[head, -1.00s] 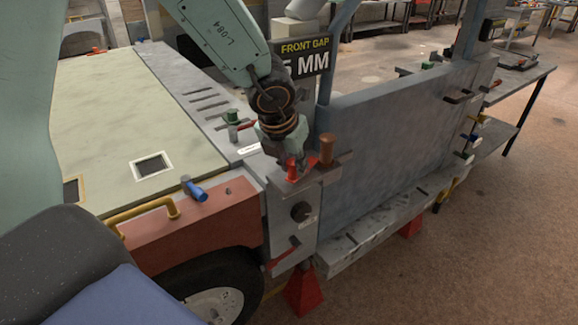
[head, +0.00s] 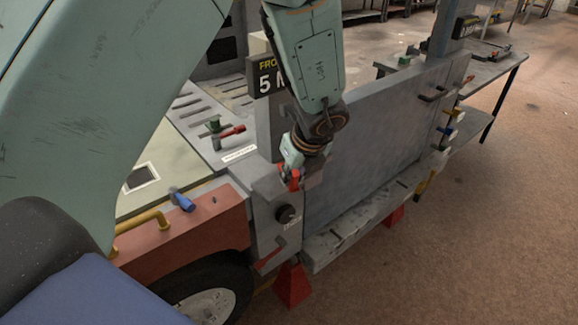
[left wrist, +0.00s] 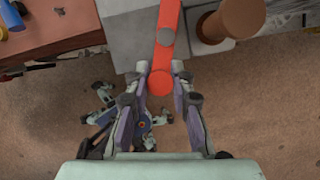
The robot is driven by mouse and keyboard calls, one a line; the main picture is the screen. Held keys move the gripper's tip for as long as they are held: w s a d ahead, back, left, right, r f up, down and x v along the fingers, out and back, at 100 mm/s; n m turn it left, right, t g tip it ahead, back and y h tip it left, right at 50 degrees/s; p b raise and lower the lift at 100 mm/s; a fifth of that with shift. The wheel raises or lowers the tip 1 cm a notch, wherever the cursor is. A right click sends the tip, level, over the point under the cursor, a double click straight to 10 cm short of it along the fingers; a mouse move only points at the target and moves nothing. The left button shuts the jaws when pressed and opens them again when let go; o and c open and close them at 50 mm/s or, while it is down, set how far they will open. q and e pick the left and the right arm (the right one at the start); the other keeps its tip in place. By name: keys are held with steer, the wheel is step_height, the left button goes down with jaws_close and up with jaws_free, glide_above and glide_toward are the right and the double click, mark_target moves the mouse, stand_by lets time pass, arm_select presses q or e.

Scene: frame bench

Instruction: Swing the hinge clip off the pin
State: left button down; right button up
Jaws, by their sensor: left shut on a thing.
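The red hinge clip (left wrist: 166,45) shows in the left wrist view as a straight bar with a grey pivot. Its rounded end lies between the fingers of my left gripper (left wrist: 160,88), which is shut on it. The brown pin (left wrist: 228,22) stands to the right, clear of the visible bar. The clip's far end leaves the top of that view. In the head view my left gripper (head: 300,172) is at the bench corner, with a bit of the red clip (head: 293,181) showing beside it. The pin is hidden behind my arm there. My right gripper is not in view.
A grey upright panel (head: 370,150) stands right of the gripper. A black knob (head: 288,214) and a red lever (head: 269,256) sit below. A green-topped clamp with a red handle (head: 219,131) and a sign (head: 268,77) stand behind. Open floor lies right.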

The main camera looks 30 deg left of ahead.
arm_select(q)
steer(key=shift+w+d+r+n+g+y+p, duration=0.15)
steer(key=shift+w+n+p, duration=0.1)
steer(key=shift+n, duration=0.2)
steer(key=shift+w+d+n+g+y+p, duration=0.15)
steer(key=shift+n+p, duration=0.1)
steer(key=shift+n, duration=0.2)
steer(key=c, duration=1.1)
jaws_free()
steer(key=v, duration=0.7)
steer(key=shift+r, duration=0.1)
